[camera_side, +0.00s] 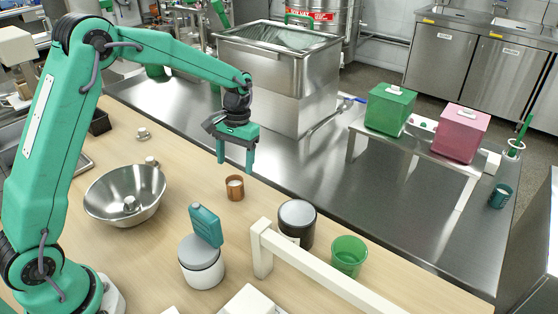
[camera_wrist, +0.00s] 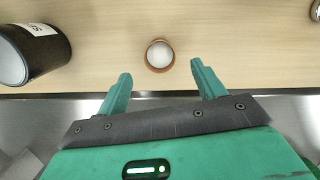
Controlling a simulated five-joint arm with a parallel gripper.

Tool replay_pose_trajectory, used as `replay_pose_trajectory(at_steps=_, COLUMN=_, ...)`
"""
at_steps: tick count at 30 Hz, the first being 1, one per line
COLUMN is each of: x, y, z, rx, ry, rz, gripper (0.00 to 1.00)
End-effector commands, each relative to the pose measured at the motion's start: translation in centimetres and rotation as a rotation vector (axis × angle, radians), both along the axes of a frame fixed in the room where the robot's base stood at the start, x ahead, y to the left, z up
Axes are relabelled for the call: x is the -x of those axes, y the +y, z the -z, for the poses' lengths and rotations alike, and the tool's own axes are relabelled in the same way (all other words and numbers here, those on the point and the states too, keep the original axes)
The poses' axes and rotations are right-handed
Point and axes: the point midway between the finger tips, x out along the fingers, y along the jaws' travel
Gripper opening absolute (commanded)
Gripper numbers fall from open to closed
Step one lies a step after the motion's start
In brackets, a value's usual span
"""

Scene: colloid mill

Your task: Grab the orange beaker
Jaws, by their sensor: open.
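The orange beaker (camera_side: 235,188) is a small copper-orange cup with pale contents, upright on the wooden tabletop near its far edge. In the wrist view the orange beaker (camera_wrist: 159,55) appears from above, just beyond the fingertips and roughly between their lines. My gripper (camera_side: 235,168) hangs pointing down, close to the beaker in the side view, with its fingers apart and empty. In the wrist view my gripper (camera_wrist: 160,76) shows both green fingers spread wide, with neither touching the beaker.
A dark canister (camera_side: 297,225) with a grey lid, a green cup (camera_side: 348,256) and a white jar (camera_side: 201,262) with a teal bottle (camera_side: 206,225) stand nearer the camera. A steel bowl (camera_side: 125,195) sits left. A white rail (camera_side: 310,268) crosses the front. Steel counter lies behind.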

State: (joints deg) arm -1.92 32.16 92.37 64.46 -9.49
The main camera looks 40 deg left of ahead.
Motion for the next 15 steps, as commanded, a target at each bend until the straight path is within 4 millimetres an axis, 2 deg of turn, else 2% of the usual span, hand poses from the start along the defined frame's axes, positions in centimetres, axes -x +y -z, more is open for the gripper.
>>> replay_pose_trajectory(at_steps=7, x=0.4, y=0.0, z=1.9, rx=0.001, ry=0.002, rz=0.001, gripper=0.69)
replay_pose_trajectory(at_steps=15, x=0.4, y=0.0, z=2.3, rx=0.000, ry=0.001, rz=0.001, gripper=0.69)
